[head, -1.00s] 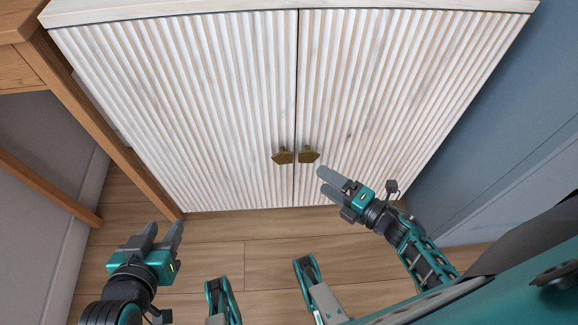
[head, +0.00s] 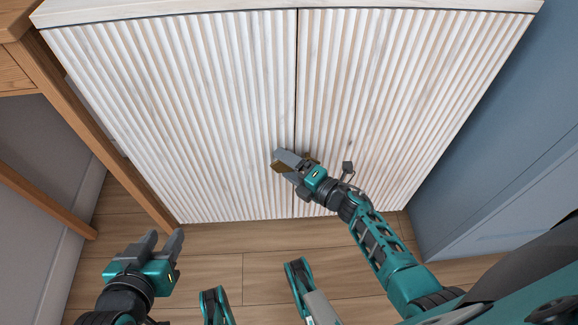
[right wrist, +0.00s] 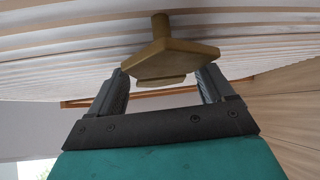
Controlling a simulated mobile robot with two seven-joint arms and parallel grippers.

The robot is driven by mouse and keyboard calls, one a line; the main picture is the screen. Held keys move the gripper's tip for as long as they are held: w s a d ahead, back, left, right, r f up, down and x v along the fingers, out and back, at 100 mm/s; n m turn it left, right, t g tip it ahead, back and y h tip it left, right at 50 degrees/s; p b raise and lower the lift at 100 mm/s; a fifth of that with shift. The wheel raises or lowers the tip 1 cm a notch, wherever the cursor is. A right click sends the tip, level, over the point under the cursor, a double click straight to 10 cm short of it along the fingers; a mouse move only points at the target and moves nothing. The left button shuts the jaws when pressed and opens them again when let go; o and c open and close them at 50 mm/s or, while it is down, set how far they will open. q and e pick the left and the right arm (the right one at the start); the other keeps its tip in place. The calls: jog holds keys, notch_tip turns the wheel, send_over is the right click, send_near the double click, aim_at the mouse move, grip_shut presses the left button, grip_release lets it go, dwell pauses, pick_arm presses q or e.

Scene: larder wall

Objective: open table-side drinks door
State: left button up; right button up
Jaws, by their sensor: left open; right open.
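The table-side drinks door (head: 170,110) is the left ribbed white door of the cabinet, and it is shut. Its brass knob (head: 278,167) is partly covered by my right gripper (head: 286,168). My left gripper (head: 163,240) is open and empty, low at the left, over the floor and away from the door.
The right ribbed door (head: 410,100) is shut; its knob is mostly hidden behind my right gripper. A wooden table (head: 85,115) stands close by the cabinet's left side. A blue-grey unit (head: 500,150) stands at the right. The wooden floor (head: 215,262) before the cabinet is clear.

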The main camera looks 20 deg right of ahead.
jog(key=c, duration=1.4)
jog(key=shift+c, duration=0.2)
jog(key=shift+s, duration=0.1)
